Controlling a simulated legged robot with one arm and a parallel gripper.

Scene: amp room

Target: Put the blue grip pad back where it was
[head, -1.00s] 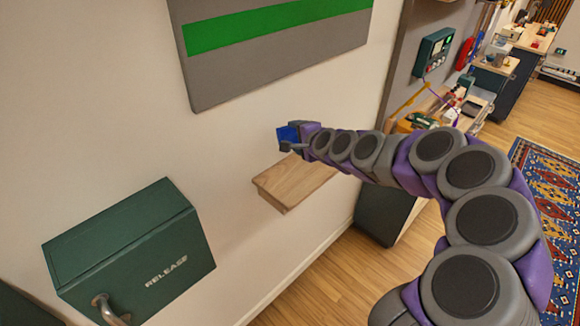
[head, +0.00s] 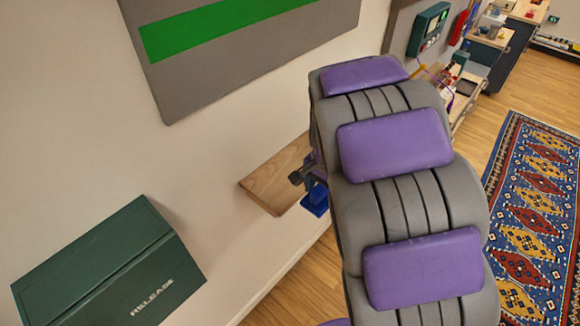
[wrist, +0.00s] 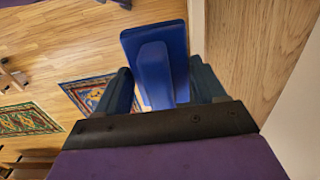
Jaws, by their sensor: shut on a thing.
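The blue grip pad (wrist: 158,48) is held between the two dark fingers of my gripper (wrist: 160,88) in the wrist view. In the head view the blue pad (head: 316,201) shows small beside the front right edge of a wooden wall shelf (head: 272,181). My gripper (head: 308,178) there is partly hidden behind my large grey and purple arm. The wooden surface also fills the right of the wrist view (wrist: 262,45), beside the pad. I cannot tell whether the pad touches it. The visible part of the shelf top is bare.
A dark green box marked RELEASE (head: 115,265) is mounted on the wall at lower left. A grey panel with a green stripe (head: 240,65) hangs above the shelf. Workbenches stand at the back right. A patterned rug (head: 535,210) lies on the open wooden floor at right.

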